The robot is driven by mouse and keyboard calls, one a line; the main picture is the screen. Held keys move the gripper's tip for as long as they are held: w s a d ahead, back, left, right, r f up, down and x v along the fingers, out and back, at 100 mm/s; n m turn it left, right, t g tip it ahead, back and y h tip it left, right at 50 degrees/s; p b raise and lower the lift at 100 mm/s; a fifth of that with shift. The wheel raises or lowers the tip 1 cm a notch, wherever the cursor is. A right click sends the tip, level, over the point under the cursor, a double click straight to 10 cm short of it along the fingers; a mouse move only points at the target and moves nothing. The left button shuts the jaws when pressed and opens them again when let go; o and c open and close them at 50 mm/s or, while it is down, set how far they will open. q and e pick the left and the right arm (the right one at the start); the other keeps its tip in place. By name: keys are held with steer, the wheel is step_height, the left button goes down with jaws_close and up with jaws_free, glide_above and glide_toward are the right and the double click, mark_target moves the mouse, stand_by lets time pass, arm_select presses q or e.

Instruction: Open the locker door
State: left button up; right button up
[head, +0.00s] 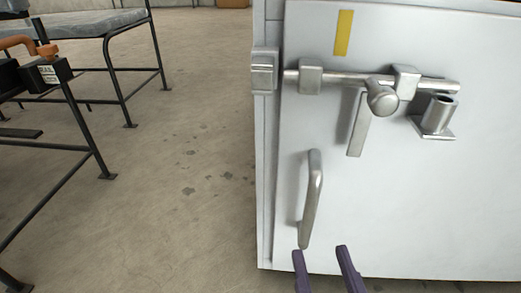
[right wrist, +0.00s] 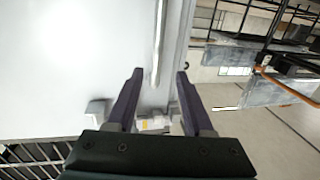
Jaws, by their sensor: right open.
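The white locker door (head: 400,210) fills the right of the head view and looks closed. A silver sliding bolt (head: 340,78) lies across its top, its left end at a bracket (head: 264,72) on the frame; I cannot tell how deep it sits. A round knob (head: 382,98) sits on the bolt. A silver pull handle (head: 313,200) stands upright at the door's lower left. My right gripper (head: 321,255) is open, with purple fingers just below the handle. In the right wrist view, the open gripper (right wrist: 159,72) faces the pale locker surface (right wrist: 70,60). My left gripper is out of view.
A yellow strip (head: 343,32) marks the door above the bolt, and a silver post on a plate (head: 437,118) sticks out at right. Black metal frames with a grey seat (head: 80,22) and an orange pipe (head: 18,42) stand at left. The floor (head: 190,160) between is clear.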

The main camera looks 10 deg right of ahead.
mark_target(312, 213)
steer(key=w+b, duration=0.1)
steer(key=w, duration=0.1)
steer(key=w+d, duration=0.1)
steer(key=w, duration=0.1)
steer(key=shift+d+b, duration=0.1)
steer(key=shift+b, duration=0.25)
steer(key=w+b, duration=0.1)
steer(key=w, duration=0.4)
steer(key=shift+b, duration=0.35)
steer(key=shift+d+r, duration=0.1)
jaws_close()
stand_by(0.5)
